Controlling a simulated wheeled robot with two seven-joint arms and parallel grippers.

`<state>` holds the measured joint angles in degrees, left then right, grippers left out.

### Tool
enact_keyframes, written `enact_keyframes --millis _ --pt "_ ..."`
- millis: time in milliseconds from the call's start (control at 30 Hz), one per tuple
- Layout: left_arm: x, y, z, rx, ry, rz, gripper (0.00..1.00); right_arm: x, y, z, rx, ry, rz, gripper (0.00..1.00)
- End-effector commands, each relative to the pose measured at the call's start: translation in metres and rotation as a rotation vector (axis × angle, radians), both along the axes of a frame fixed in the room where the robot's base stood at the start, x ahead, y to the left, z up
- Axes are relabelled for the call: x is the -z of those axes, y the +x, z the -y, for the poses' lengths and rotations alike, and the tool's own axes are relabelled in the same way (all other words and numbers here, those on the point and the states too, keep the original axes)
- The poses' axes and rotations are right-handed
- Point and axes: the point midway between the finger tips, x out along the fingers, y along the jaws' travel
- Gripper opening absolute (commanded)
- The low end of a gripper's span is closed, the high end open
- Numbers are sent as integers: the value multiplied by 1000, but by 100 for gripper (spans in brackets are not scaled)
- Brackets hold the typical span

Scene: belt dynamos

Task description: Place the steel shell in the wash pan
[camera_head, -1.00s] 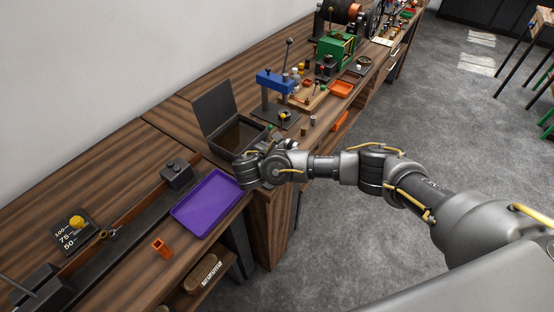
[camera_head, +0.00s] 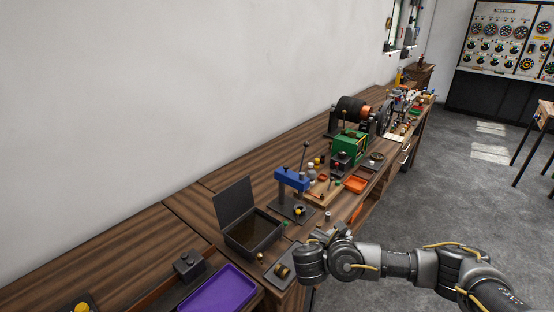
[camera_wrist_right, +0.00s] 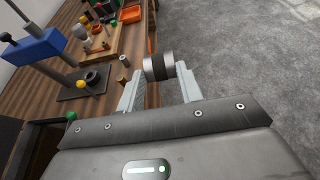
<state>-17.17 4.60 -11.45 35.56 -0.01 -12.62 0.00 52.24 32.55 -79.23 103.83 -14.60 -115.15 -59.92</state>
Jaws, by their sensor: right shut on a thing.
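The steel shell (camera_wrist_right: 158,67), a short cylinder with a dark band and lighter metal ends, is between the fingers of my right gripper (camera_wrist_right: 160,76) in the right wrist view. The gripper is shut on it and holds it above the bench's front edge. In the head view my right wrist (camera_head: 325,258) hides the fingers and shell. I take the dark open box with a raised lid (camera_head: 253,236) as the wash pan. It stands on the bench, left of and behind my right wrist. My left gripper is not in view.
A blue press (camera_head: 292,180) stands right of the pan. A dark fixture with a brass-coloured roll (camera_head: 282,271) and a small brass cylinder (camera_head: 260,257) sit in front of the pan. A purple tray (camera_head: 220,291) lies front left. A green machine (camera_head: 349,146) stands farther back.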

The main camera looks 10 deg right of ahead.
Motion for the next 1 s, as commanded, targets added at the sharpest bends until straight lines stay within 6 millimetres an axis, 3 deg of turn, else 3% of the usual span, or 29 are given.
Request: enact_keyframes --millis 167,267,400,700,1000 --pt "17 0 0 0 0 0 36 -5 2 -24 -117 3 6 11" --pt "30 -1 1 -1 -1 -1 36 -20 3 -44 -253 2 8 11" --pt "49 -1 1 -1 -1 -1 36 -54 0 -66 -490 6 9 11" --pt "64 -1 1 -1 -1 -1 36 -108 -10 -75 -737 12 7 11" --pt "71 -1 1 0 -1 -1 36 -136 -17 -72 -829 8 6 11"
